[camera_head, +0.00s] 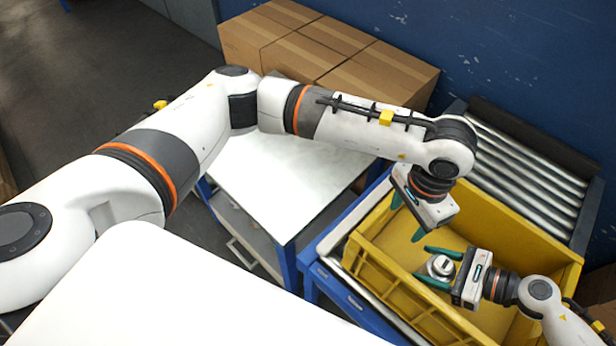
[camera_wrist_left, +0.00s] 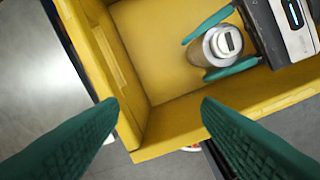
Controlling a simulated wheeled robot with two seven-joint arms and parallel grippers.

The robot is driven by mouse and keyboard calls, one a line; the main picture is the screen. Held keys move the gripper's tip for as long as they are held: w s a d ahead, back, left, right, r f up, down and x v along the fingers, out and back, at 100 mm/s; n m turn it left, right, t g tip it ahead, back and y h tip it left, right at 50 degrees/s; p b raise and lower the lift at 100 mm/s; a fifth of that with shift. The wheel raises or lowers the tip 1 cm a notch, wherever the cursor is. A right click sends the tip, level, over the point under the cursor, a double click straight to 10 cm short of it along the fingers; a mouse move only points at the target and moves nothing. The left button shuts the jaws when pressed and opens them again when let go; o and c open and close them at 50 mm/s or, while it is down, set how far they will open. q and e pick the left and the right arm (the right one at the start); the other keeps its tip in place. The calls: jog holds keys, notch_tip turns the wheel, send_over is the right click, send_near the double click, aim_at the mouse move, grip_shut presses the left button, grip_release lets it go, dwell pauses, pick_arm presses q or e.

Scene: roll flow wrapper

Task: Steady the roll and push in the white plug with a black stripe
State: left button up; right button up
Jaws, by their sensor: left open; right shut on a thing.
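The roll (camera_head: 436,270) is a short silvery-grey cylinder inside the yellow crate. My right gripper (camera_head: 424,264) is shut on its sides and holds it steady. In the left wrist view the roll (camera_wrist_left: 204,54) stands between the right gripper's green fingers. A pale piece with a dark mark, seemingly the white plug (camera_wrist_left: 231,41), shows at the roll's top end; how deep it sits I cannot tell. My left gripper (camera_head: 408,219) is open and empty above the crate, up and left of the roll. Its fingers (camera_wrist_left: 158,104) are apart from the roll.
The yellow crate (camera_head: 381,287) has raised walls around both grippers' work area and stands on a blue-framed roller conveyor (camera_head: 530,165). A white-topped table (camera_head: 275,185) is left of it. Cardboard boxes (camera_head: 325,45) stand behind. The crate floor (camera_wrist_left: 150,45) left of the roll is clear.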

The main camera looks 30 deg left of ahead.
pick_arm(q)
jog(key=s+a+r+n, duration=0.1)
jog(key=a+n, duration=0.2)
jog(key=a, duration=0.6)
jog(key=s+a+r+n, duration=0.1)
jog(key=a+n, duration=0.3)
jog(key=a, duration=0.5)
jog(key=shift+s+a+r, duration=0.25)
jog(key=shift+s+a, duration=0.15)
jog(key=shift+s, duration=0.15)
pick_arm(e)
jog(key=shift+s+f, duration=0.1)
jog(key=shift+f, duration=0.05)
jog(key=o, duration=1.3)
pick_arm(q)
jog(key=shift+f+b, duration=1.1)
pick_arm(e)
jog(key=w+v, duration=0.1)
jog(key=v, duration=1.1)
jog(key=shift+s, duration=0.4)
